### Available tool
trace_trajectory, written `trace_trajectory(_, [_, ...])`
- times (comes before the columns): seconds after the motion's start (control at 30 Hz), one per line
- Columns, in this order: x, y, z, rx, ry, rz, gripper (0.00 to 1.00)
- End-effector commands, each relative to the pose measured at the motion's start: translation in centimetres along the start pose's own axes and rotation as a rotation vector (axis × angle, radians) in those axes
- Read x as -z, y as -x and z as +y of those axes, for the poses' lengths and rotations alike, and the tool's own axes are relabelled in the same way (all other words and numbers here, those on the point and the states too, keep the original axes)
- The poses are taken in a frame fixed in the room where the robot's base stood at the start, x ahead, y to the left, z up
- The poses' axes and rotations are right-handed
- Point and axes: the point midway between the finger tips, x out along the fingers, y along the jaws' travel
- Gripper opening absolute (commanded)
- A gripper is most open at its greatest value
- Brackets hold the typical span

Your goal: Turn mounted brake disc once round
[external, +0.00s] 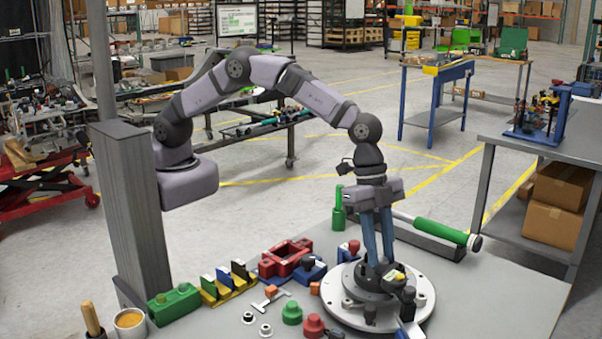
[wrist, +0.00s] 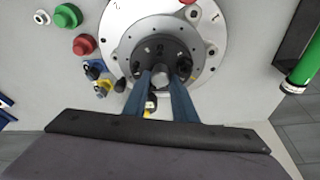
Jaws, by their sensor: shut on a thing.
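The mounted brake disc stack lies flat on the grey bench. My gripper (external: 380,262) points straight down over the disc's centre. In the wrist view my gripper (wrist: 162,84) has its blue fingers on either side of a short grey post (wrist: 160,75) at the centre. The fingers partly hide the post and the near side.
Black and yellow clamps (external: 407,298) stand at the plate's right. Red (external: 312,326) and green (external: 291,313) knobs lie close to its left, with a red fixture (external: 286,258) behind. A green-handled tool (external: 440,231) lies behind right. The bench's front right is clear.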

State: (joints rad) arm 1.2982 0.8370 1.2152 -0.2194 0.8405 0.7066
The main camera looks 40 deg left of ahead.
Motion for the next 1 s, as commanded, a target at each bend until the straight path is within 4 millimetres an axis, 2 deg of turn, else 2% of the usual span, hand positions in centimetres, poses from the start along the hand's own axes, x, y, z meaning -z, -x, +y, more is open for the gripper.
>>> trace_trajectory(0.03, [-0.47, -0.33, 0.64, -0.014, 0.007, -0.017, 0.05])
trace_trajectory(0.27, [-0.5, -0.28, 0.6, 0.0, 0.048, -0.019, 0.05])
trace_trajectory(0.6, [-0.58, -0.29, 0.53, 0.071, 0.267, -0.021, 0.05])
trace_trajectory(1.0, [-0.63, -0.27, 0.43, 0.101, 0.354, -0.023, 0.05])
